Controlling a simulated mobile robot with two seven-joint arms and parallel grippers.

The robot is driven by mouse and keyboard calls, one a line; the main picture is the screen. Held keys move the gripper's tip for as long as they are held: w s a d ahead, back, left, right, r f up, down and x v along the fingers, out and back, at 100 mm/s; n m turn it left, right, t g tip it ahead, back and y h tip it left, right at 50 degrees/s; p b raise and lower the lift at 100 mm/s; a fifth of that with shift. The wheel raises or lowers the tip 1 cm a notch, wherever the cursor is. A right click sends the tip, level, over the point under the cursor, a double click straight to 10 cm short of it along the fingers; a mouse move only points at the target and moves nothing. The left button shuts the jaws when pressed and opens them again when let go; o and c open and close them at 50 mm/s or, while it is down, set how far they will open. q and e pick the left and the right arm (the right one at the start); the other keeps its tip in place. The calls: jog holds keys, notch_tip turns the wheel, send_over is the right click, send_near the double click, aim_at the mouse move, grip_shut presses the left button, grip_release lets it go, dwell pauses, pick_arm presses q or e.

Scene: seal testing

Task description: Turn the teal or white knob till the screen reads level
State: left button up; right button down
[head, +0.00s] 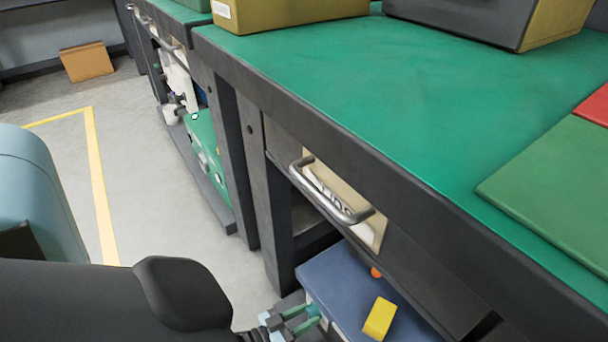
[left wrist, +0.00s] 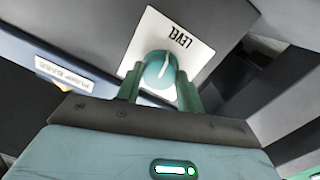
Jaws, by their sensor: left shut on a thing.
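The teal knob (left wrist: 157,72) has a white pointer line and sits on a white plate marked LEVEL (left wrist: 180,38), seen upside down in the left wrist view. My left gripper (left wrist: 160,92) is shut on the knob, with one green finger on each side of it. In the head view my left gripper (head: 302,319) shows low down, at the near left side of a blue-topped unit (head: 345,290) under the bench. The knob is largely hidden there. No screen shows in either view. My right gripper is out of view.
The green bench top (head: 400,100) overhangs the unit, with a drawer handle (head: 335,198) just above. A yellow block (head: 379,318) and a small orange part (head: 376,272) are on the unit. A dark bench leg (head: 270,210) stands close by. Floor is open at left.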

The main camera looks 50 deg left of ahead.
pick_arm(q)
jog(key=m, duration=0.2)
jog(key=shift+s+m, duration=0.1)
jog(key=shift+m, duration=0.2)
jog(key=m, duration=0.3)
jog(key=shift+d+y, duration=0.1)
jog(key=shift+y, duration=0.2)
jog(key=m, duration=0.3)
jog(key=shift+m+y, duration=0.3)
jog(key=shift+m, duration=0.9)
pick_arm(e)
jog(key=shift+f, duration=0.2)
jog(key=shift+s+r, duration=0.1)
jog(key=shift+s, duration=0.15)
pick_arm(q)
jog(key=o, duration=1)
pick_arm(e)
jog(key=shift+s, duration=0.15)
